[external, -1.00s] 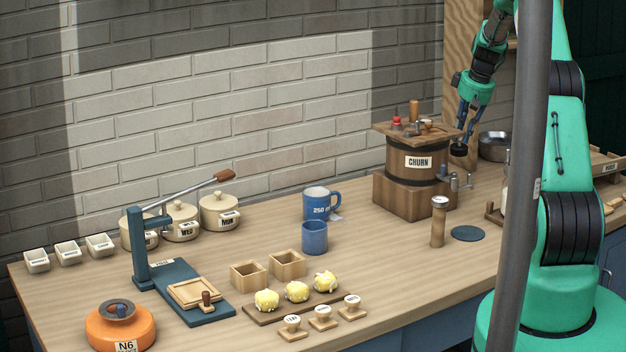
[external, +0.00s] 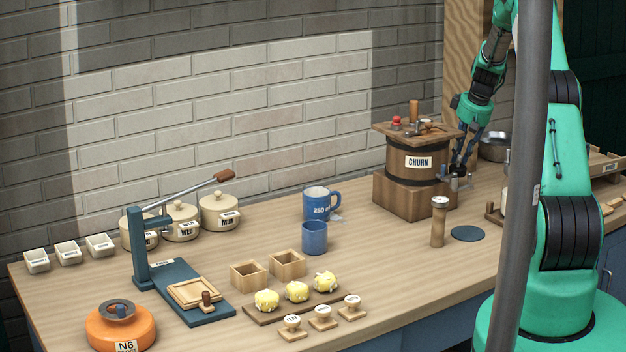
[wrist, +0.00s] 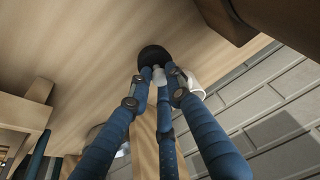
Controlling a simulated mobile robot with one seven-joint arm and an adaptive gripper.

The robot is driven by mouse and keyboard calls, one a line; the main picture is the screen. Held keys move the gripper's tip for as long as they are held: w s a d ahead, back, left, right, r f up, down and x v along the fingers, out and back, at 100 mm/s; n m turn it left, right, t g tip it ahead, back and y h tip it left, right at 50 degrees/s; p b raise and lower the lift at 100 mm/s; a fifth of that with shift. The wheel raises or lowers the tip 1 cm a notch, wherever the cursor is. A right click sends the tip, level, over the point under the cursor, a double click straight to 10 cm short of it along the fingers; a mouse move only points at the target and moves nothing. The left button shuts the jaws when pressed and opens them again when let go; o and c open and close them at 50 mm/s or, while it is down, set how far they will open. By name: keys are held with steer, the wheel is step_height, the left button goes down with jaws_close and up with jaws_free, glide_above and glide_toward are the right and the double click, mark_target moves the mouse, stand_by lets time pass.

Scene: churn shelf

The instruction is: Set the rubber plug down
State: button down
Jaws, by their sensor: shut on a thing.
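The rubber plug (wrist: 154,54) is a dark round piece at my fingertips in the wrist view. My gripper (wrist: 157,76) is shut on it. In the external view my gripper (external: 459,163) points down close to the right side of the wooden churn (external: 419,163). The plug (external: 459,171) shows there as a small dark shape low beside the churn, near its metal tap. I cannot tell whether the plug touches the worktop. My fingers hide part of it in the wrist view.
A metal bowl (external: 492,147) stands just behind my gripper. Blue mugs (external: 317,203) stand left of the churn.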

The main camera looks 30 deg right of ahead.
mark_target(452, 167)
steer(key=shift+f, duration=1.8)
steer(key=shift+f+b, duration=0.15)
steer(key=shift+b, duration=0.2)
steer(key=c, duration=1.6)
jaws_free()
steer(key=p+v, duration=0.2)
steer(key=v, duration=1)
steer(key=shift+r, duration=0.25)
